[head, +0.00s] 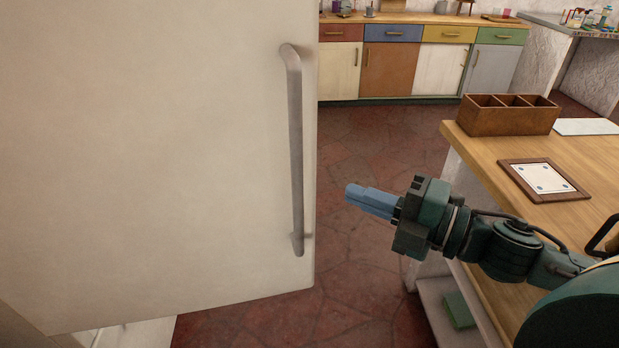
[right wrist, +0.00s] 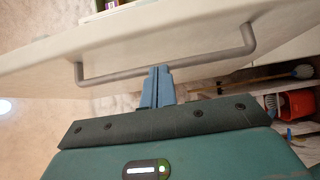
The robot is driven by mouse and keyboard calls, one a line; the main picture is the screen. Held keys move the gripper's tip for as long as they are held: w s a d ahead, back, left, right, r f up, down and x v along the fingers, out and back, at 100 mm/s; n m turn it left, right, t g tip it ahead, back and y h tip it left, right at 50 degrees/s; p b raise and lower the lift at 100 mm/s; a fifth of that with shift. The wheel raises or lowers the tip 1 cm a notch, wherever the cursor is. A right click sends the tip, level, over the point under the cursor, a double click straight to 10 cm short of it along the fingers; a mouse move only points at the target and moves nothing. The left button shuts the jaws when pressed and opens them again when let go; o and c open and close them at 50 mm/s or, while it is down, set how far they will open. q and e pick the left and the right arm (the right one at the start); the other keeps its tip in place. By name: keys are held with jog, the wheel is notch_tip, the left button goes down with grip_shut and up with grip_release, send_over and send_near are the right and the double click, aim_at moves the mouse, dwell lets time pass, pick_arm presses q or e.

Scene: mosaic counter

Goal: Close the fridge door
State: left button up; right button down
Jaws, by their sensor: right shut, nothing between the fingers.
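The fridge door (head: 150,150) is a large cream panel filling the left of the head view. It stands open, its free edge on the right, with floor beyond that edge. Its long grey handle (head: 295,150) runs upright near that edge. My right gripper (head: 350,193) is shut and empty, its blue fingers pointing left towards the door, a little right of the handle and apart from it. In the right wrist view the fingertips (right wrist: 160,70) overlap the handle (right wrist: 200,67), with the door (right wrist: 150,35) behind. My left gripper is not in view.
A wooden counter (head: 550,160) stands at the right under my right arm, holding a divided wooden box (head: 510,115) and a framed board (head: 543,178). Coloured cabinets (head: 390,70) line the back. Red tiled floor (head: 390,140) lies clear between. A red bin (right wrist: 296,104) shows in the wrist view.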

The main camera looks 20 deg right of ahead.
aim_at(289, 170)
jog(key=shift+p+x, duration=1.1)
jog(key=shift+x, duration=3.35)
jog(key=shift+w+d, duration=0.1)
jog(key=shift+w, duration=0.05)
